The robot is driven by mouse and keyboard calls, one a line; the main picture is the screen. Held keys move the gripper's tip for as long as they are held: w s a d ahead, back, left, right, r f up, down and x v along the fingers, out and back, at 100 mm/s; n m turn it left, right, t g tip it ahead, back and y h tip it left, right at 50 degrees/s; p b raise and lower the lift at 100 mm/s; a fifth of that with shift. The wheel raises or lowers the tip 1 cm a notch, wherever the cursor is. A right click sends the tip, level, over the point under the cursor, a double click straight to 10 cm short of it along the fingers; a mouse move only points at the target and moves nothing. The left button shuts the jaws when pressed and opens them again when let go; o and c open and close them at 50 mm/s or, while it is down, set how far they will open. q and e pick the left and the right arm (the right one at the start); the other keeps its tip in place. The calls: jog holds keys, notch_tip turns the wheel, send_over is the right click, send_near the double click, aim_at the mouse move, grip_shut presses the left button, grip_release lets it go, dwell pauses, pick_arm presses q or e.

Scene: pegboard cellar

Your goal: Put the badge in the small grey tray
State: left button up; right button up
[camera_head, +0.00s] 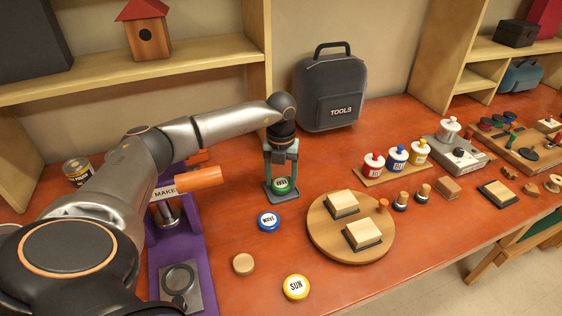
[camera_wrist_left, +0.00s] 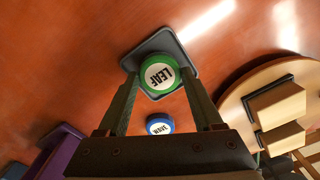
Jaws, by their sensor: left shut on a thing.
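The green badge (camera_head: 281,184) has a white face with LEAF on it; it also shows in the left wrist view (camera_wrist_left: 159,76). My left gripper (camera_head: 281,180) is shut on it, with one finger at each side. The badge is at the small grey tray (camera_head: 287,198), inside or just over it; I cannot tell if it touches the floor. In the left wrist view the tray (camera_wrist_left: 165,39) shows behind the badge. A blue badge marked WAVE (camera_head: 268,221) and a yellow badge marked SUN (camera_head: 295,288) lie on the table. My right gripper is not in view.
A purple-based press with a MAKE sign (camera_head: 165,192) and orange handle stands left of the tray. A TOOLS case (camera_head: 330,90) stands behind. A wooden disc (camera_head: 243,264) lies in front.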

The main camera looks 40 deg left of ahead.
pick_arm(q)
jog(key=o, duration=1.1)
jog(key=shift+r+p, duration=0.35)
jog(key=shift+r, duration=3.2)
jog(key=shift+f, duration=0.1)
